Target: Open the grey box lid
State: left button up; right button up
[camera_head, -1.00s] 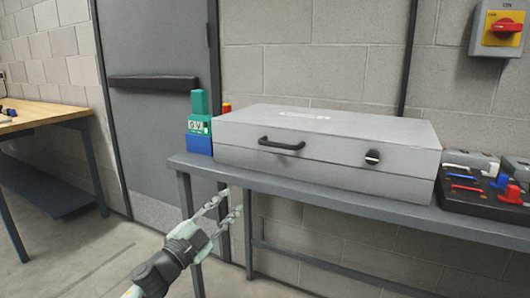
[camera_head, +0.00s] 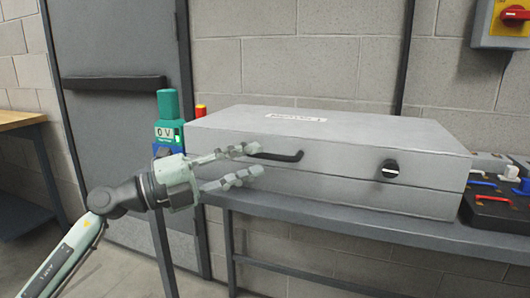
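The grey box (camera_head: 320,188) sits shut on the grey bench, its lid (camera_head: 380,132) down. Nothing shows between the fingers. My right gripper is not in view.
A green and blue device reading 0 V (camera_head: 167,130) stands left of the box, partly behind my gripper. A black unit with coloured handles (camera_head: 497,205) is at the right. The bench (camera_head: 350,233) has a narrow front strip free.

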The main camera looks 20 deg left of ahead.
aim_at(262, 157)
pick_arm(q)
jog(key=shift+p+x, duration=0.3)
jog(key=shift+x, duration=1.7)
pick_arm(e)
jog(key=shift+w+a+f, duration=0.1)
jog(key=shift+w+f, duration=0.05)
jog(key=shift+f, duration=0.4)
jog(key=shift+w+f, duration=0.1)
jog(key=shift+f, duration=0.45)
pick_arm(q)
grip_shut()
